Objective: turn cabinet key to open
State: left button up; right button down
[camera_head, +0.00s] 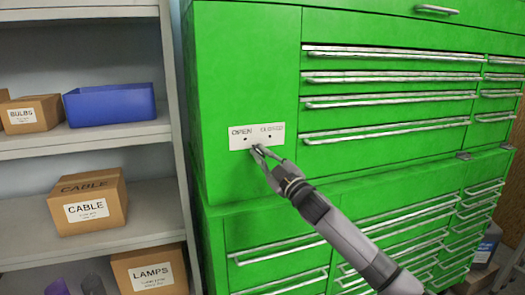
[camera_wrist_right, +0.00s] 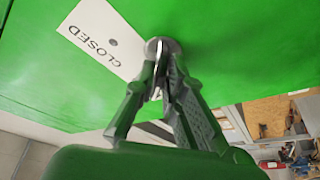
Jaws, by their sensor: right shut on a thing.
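The green cabinet (camera_head: 245,90) fills the middle and right of the head view. A white label (camera_head: 257,136) on its front reads OPEN on the left and CLOSED on the right, with a dark dot under each word. My right gripper (camera_head: 262,153) is at the lower edge of the label, roughly between the two words. In the right wrist view my gripper (camera_wrist_right: 163,90) is shut on the key (camera_wrist_right: 161,46), whose round silver part shows between the fingertips and the green panel. The CLOSED end of the label (camera_wrist_right: 98,38) is beside it. My left gripper is out of view.
Grey shelves (camera_head: 85,140) stand left of the cabinet, with a blue bin (camera_head: 110,104), a BULBS box (camera_head: 30,114), a CABLE box (camera_head: 88,202) and a LAMPS box (camera_head: 150,270). Several drawers with silver handles (camera_head: 390,102) lie right of and below the label.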

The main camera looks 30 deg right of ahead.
jog(key=shift+n, duration=0.4)
jog(key=c, duration=1.8)
grip_release()
jog(key=shift+o, duration=0.2)
jog(key=shift+s+f, duration=0.25)
jog(key=shift+s, duration=0.3)
jog(key=v, duration=1)
jog(key=shift+s, duration=0.45)
jog(key=shift+d, duration=0.1)
